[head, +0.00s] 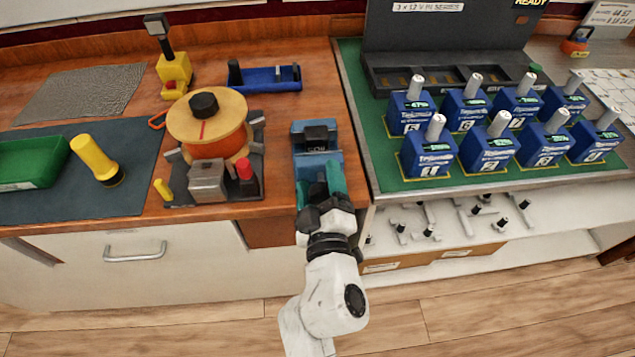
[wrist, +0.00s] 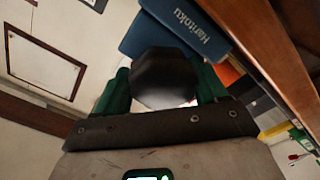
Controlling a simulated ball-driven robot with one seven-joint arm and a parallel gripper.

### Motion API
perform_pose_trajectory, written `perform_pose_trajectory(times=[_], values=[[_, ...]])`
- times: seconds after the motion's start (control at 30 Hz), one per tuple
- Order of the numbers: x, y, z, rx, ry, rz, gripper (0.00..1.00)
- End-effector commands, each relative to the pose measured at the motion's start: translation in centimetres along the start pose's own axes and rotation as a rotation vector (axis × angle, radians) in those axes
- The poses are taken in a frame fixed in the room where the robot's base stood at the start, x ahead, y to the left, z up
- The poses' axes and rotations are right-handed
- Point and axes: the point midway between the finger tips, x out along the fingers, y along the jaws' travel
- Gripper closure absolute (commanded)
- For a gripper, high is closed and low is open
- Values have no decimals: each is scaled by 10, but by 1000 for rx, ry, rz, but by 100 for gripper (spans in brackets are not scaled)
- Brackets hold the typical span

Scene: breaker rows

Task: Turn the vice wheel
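The blue vice (head: 318,160) stands at the front edge of the wooden bench. Its lettered blue body (wrist: 180,30) also shows at the top of the wrist view.
An orange spool on a dark base (head: 207,130) stands left of the vice, with a grey block and red knob in front. Several blue breaker units (head: 428,150) stand on the green mat at right. Cabinet fronts (head: 135,265) lie below the bench edge.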

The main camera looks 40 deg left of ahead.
Motion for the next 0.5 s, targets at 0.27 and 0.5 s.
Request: perform_pose_trajectory(times=[0.27, 0.5], values=[[-6, -2, 10, -1, -22, -3, 19], [-21, -3, 8, 0, -19, -6, 19]])
